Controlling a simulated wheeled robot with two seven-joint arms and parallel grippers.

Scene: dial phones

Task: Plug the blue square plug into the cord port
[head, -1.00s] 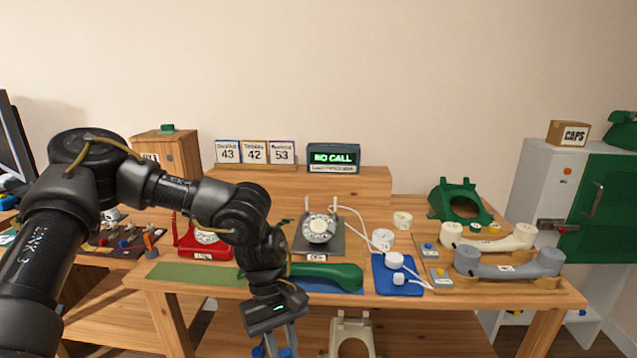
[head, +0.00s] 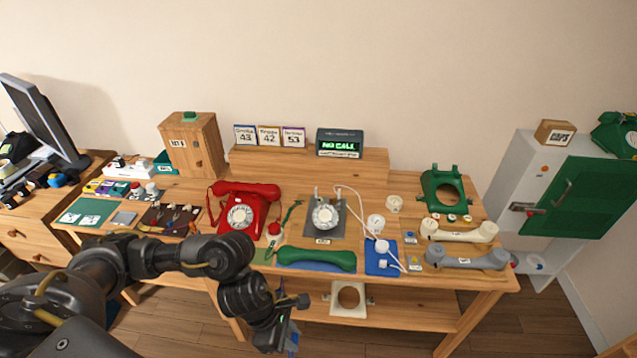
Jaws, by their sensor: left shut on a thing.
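My left gripper (head: 290,343) is low in front of the table, at the bottom of the head view, pointing down. It is shut on a small blue thing that fits the blue square plug; its shape is mostly hidden by the fingers. The gripper is apart from the table and the phones. A grey phone base with a white dial (head: 326,216) stands at the table's middle. A white cord (head: 362,208) runs from it to white round parts on a blue mat (head: 372,270). I cannot make out which opening is the cord port. My right gripper is out of view.
A red phone (head: 243,212) stands left of the grey base. A green handset (head: 316,259) lies along the front edge. Cream (head: 460,231) and grey (head: 467,258) handsets lie at the right, a green housing (head: 446,190) behind. A display box (head: 339,143) reads NO CALL.

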